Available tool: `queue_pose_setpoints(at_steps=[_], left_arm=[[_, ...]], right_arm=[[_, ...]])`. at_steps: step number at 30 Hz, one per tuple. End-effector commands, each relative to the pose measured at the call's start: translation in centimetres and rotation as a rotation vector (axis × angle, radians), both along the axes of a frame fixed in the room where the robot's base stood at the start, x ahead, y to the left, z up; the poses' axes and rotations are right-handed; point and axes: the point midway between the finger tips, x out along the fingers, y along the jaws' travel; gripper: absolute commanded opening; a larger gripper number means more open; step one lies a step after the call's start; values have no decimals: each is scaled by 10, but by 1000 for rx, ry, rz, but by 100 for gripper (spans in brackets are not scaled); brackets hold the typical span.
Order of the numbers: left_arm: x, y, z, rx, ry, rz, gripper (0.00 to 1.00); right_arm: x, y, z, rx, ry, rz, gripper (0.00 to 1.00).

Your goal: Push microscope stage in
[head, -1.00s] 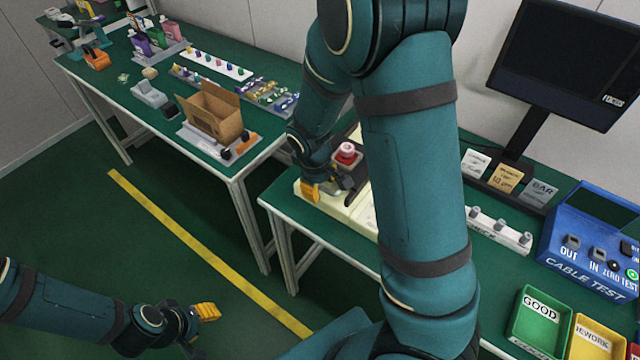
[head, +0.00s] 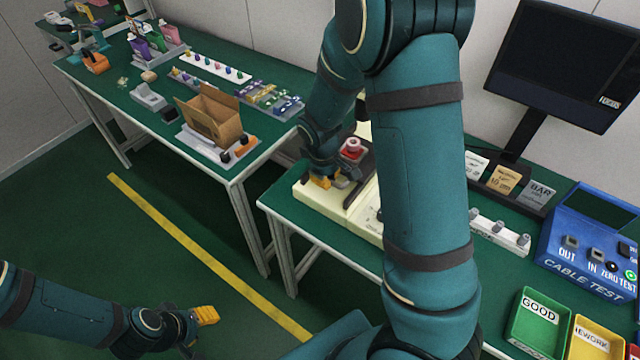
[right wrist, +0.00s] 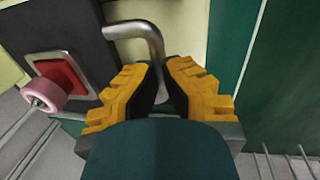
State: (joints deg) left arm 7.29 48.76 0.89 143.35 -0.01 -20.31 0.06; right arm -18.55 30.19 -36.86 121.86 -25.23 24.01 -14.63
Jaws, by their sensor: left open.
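The microscope's cream base (head: 312,203) stands at the left end of the near bench, partly hidden behind my right arm. Its dark stage (head: 358,187) carries a red square with a pink round part over it. In the right wrist view the stage (right wrist: 60,22) fills the upper left, with the red block (right wrist: 68,75), the pink cylinder (right wrist: 46,93) and a bent metal handle (right wrist: 150,38). My right gripper (head: 320,183) has its yellow fingers (right wrist: 161,75) on both sides of the handle, closed on it. My left gripper (head: 208,314) is open and empty above the floor.
The bench also holds a monitor (head: 560,62), a blue cable tester (head: 590,265), a green tray (head: 519,330) and a yellow tray (head: 590,355). An open cardboard box (head: 213,118) sits on the other bench. A gap of floor separates the benches.

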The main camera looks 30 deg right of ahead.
Motion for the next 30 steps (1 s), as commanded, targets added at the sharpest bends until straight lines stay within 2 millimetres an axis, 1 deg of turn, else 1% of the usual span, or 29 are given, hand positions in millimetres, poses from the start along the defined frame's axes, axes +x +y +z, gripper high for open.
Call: queue_pose_setpoints(at_steps=[1,3,7,10,18,20,21,22,30], left_arm=[[0,0,0,0,0,0,43],[0,0,0,0,0,0,43],[0,0,1,0,1,0,43],[0,0,1,0,1,0,43],[0,0,1,0,1,0,43],[0,0,1,0,1,0,43],[0,0,0,0,1,0,43],[0,0,1,0,1,0,43],[0,0,1,0,1,0,43]], right_arm=[[2,-10,-2,0,4,-7,0],[6,-20,-2,1,4,-6,0],[11,-32,-3,1,6,-4,0],[12,-35,-3,0,5,-2,0],[13,-37,-2,-2,4,-2,0],[13,-37,-2,-2,4,-2,20],[13,-37,-2,-2,4,-2,34],[13,-37,-2,-2,4,-2,43],[14,-36,-1,-1,2,-1,43]])
